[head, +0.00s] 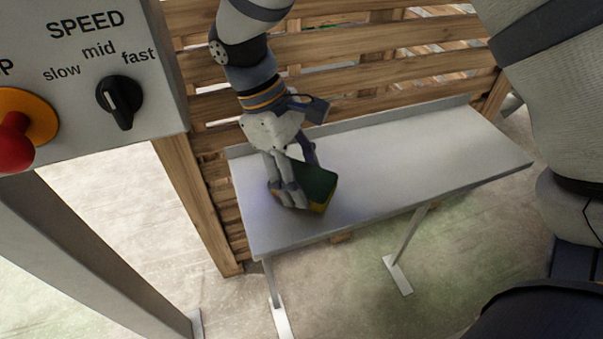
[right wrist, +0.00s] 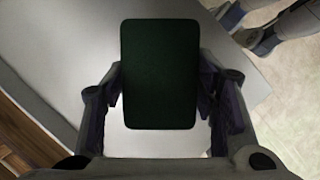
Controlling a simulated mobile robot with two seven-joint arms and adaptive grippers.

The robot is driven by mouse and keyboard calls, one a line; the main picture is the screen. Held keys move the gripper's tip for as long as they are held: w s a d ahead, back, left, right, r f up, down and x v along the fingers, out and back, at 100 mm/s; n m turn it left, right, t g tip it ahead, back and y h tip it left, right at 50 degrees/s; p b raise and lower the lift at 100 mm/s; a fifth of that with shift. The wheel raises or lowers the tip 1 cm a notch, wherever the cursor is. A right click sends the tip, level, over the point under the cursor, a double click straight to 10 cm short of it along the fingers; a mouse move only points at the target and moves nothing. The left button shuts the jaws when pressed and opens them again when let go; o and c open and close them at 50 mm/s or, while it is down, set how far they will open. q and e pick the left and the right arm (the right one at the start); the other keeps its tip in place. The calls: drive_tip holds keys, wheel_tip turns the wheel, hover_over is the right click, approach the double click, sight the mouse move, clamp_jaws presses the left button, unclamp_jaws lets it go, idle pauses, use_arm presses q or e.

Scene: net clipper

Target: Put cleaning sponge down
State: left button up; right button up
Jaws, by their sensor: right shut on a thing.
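The cleaning sponge (head: 317,185) is a block with a dark green top and a yellow lower part. My right gripper (head: 299,184) is shut on it from above, at the left half of the grey metal table (head: 420,155). The sponge is at or very near the table top; I cannot tell whether it touches. In the right wrist view the green face of the sponge (right wrist: 160,72) sits between the two fingers of the gripper (right wrist: 162,98). My left gripper is not in view.
A control box (head: 95,75) with a speed knob (head: 120,100) and a red button (head: 14,140) stands at the left on a grey post (head: 85,245). A wooden slatted fence (head: 400,60) runs behind the table. The right half of the table top is clear.

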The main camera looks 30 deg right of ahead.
drive_tip(key=shift+s+f, duration=0.1)
drive_tip(key=shift+f, duration=0.45)
drive_tip(key=o, duration=0.7)
drive_tip(key=v, duration=1.3)
drive_tip(key=shift+w+b, duration=0.35)
drive_tip(key=shift+b, duration=0.1)
drive_tip(key=shift+s+d+f, duration=0.1)
drive_tip(key=shift+f, duration=0.1)
